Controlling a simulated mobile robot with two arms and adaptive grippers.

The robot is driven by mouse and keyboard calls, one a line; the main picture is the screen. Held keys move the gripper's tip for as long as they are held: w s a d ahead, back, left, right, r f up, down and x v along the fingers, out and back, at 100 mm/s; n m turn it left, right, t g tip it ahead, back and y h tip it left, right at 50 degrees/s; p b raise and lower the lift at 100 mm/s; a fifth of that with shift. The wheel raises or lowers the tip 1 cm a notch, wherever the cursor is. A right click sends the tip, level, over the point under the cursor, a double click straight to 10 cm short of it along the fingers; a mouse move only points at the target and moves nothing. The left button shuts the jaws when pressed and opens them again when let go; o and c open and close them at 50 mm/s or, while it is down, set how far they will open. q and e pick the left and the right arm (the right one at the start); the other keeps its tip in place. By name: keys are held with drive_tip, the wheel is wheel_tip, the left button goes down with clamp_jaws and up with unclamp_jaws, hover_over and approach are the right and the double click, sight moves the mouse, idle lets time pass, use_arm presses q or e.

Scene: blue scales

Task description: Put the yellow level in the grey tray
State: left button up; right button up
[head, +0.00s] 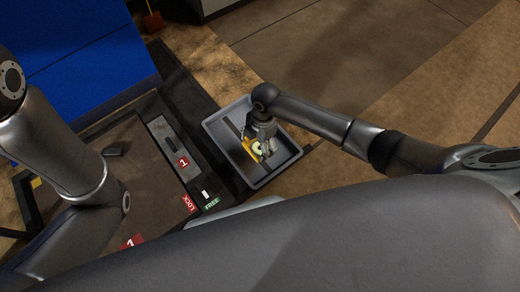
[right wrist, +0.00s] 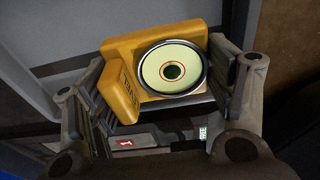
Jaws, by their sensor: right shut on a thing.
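The yellow level (head: 250,146) has a round pale vial with a dark centre and a red ring. It fills the middle of the right wrist view (right wrist: 127,52). My right gripper (head: 262,139) is shut on it, with a finger on each side in the right wrist view (right wrist: 168,78). In the head view the level and gripper are within the outline of the grey tray (head: 228,158). I cannot tell whether the level touches the tray floor. My left arm shows at the left, but its gripper is not in view.
A platform scale (head: 140,160) with red and green labels stands left of the tray. A blue panel (head: 75,50) rises behind. Brown floor (head: 350,60) is open beyond and right of the tray.

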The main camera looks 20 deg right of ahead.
drive_tip(key=shift+w+d+f+b, duration=0.2)
drive_tip(key=shift+f+b, duration=0.05)
drive_tip(key=shift+f, duration=0.15)
drive_tip(key=shift+w+d+f+b, duration=0.15)
drive_tip(key=shift+d+f+b, duration=0.05)
drive_tip(key=shift+f, duration=0.15)
wheel_tip(320, 180, down, 3)
drive_tip(key=shift+w+d+f+b, duration=0.1)
drive_tip(key=shift+w+f+b, duration=0.1)
drive_tip(key=shift+b, duration=1.05)
drive_tip(key=shift+r, duration=0.1)
drive_tip(key=o, duration=1)
drive_tip(key=shift+o, duration=0.2)
